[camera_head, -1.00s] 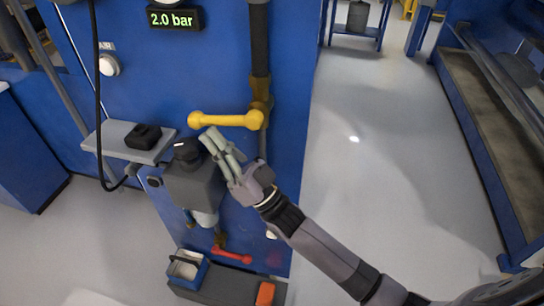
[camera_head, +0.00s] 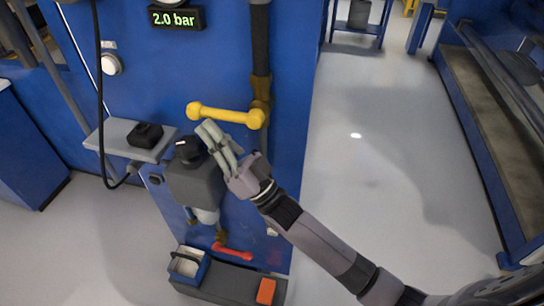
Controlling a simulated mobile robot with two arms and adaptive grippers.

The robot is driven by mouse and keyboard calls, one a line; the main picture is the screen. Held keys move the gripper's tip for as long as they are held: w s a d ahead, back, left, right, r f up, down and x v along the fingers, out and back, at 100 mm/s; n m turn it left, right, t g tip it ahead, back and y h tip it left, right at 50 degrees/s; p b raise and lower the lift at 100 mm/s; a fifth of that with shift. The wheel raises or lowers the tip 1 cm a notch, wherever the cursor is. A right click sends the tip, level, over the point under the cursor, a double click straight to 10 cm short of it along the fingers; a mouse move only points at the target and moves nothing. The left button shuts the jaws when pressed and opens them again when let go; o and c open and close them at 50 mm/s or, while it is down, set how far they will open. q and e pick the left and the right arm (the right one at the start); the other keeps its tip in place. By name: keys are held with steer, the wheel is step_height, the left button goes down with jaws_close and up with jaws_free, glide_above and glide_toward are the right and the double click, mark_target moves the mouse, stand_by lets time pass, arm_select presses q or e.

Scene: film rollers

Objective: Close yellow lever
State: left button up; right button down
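The yellow lever (camera_head: 226,115) lies roughly level across the front of the blue panel, with its pivot at the right on the dark vertical pipe (camera_head: 260,50) and its round knob at the left. My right gripper (camera_head: 206,130) comes in from the lower right, with its fingertips just below the lever. The fingers lie close together in this view; I cannot tell whether they touch the lever or whether there is a gap between them. My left gripper is not in view.
A grey unit with a black top (camera_head: 194,180) stands out from the panel below the lever. A small shelf (camera_head: 112,139) is at the left. A red lever (camera_head: 233,252) sits lower down. A display reads 2.0 bar (camera_head: 176,18). Open floor (camera_head: 365,190) lies to the right.

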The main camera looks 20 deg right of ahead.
steer(key=v, duration=1.2)
